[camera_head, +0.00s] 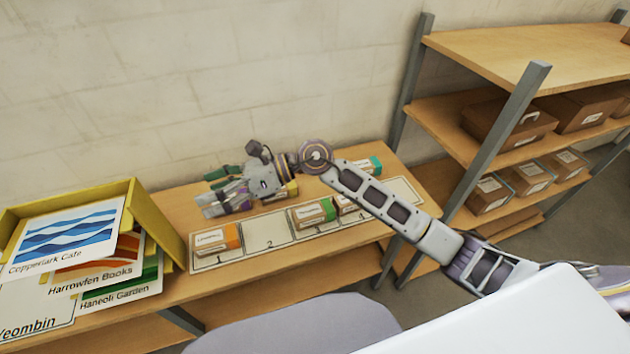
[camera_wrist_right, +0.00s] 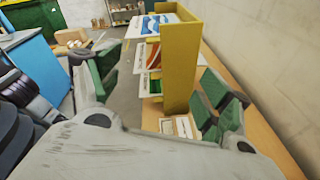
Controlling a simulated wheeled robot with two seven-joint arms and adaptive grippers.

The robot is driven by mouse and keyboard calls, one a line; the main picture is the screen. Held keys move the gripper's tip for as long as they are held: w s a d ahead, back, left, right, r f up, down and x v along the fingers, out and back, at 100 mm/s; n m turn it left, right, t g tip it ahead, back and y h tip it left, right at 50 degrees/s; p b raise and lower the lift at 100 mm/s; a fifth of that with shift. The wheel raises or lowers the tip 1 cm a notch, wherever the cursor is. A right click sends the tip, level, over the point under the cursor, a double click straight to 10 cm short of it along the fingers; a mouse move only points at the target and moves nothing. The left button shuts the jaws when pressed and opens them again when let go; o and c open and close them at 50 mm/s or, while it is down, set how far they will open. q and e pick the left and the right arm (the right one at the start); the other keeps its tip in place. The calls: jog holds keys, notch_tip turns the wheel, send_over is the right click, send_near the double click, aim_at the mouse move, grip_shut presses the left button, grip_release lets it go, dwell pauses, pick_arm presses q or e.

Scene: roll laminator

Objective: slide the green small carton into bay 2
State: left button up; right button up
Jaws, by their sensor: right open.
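The green small carton (camera_head: 313,212), a brown box with a green band, sits on the numbered strip (camera_head: 283,241), right of bay 2, apparently in bay 3. Bay 2 (camera_head: 267,231) looks empty. A carton with an orange band (camera_head: 217,239) sits in bay 1 and shows in the wrist view (camera_wrist_right: 178,127). My right gripper (camera_head: 207,188) is open and empty, above the back of the table, behind and left of the green carton. Its fingers (camera_wrist_right: 158,95) are spread wide in the wrist view. My left gripper is in neither view.
A yellow box of signs (camera_head: 160,222) stands at the table's left. A yellow-banded carton (camera_head: 291,189) and a teal-banded one (camera_head: 375,163) stand behind the strip. My right arm crosses over the strip's right part, hiding some of it. Shelves (camera_head: 480,125) stand at the right.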

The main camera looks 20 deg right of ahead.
jog(key=d+f+n+h, duration=0.3)
jog(key=d+f+h, duration=0.15)
jog(key=f, duration=0.25)
jog(key=n+h, duration=0.2)
jog(key=h, duration=1)
send_over(315, 209)
notch_tip(315, 209, down, 4)
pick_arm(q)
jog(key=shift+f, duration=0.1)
pick_arm(e)
jog(key=shift+s+y, duration=0.1)
jog(key=shift+y, duration=0.15)
jog(key=shift+f, duration=0.2)
notch_tip(315, 209, down, 11)
jog(key=shift+f+p, duration=0.2)
jog(key=shift+p, duration=0.4)
jog(key=shift+f, duration=0.7)
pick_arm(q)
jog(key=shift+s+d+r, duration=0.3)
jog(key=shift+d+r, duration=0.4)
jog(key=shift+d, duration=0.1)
pick_arm(e)
jog(key=shift+f, duration=0.35)
